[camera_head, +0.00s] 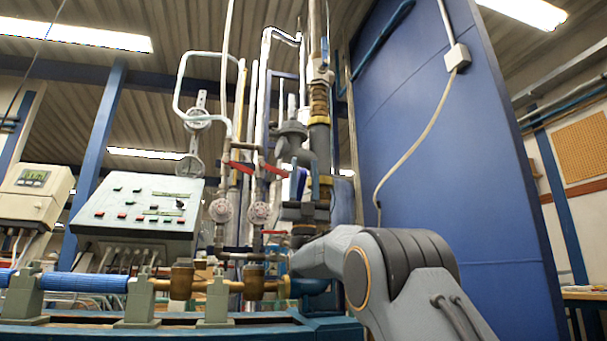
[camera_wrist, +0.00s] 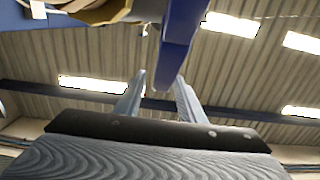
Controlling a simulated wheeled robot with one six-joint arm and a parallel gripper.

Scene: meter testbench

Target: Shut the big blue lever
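The big blue lever (camera_wrist: 182,45) shows in the wrist view as a thick blue bar coming down from the top edge. Its lower end lies between the two fingers of my gripper (camera_wrist: 160,78) in the picture. The fingers are apart, with a gap on both sides of the bar, and point up toward the ceiling. I cannot tell how deep the bar sits between them. In the head view, the lever (camera_head: 301,182) is small and partly hidden among the pipes, above the end of my arm. The gripper is hard to make out there.
Vertical pipes with round gauges (camera_head: 221,210) and red levers (camera_head: 242,167) stand close to the left of my arm. A control box (camera_head: 140,208) is farther left. A big blue panel (camera_head: 450,150) stands at the right. Brass fittings (camera_head: 181,281) run along the bench front.

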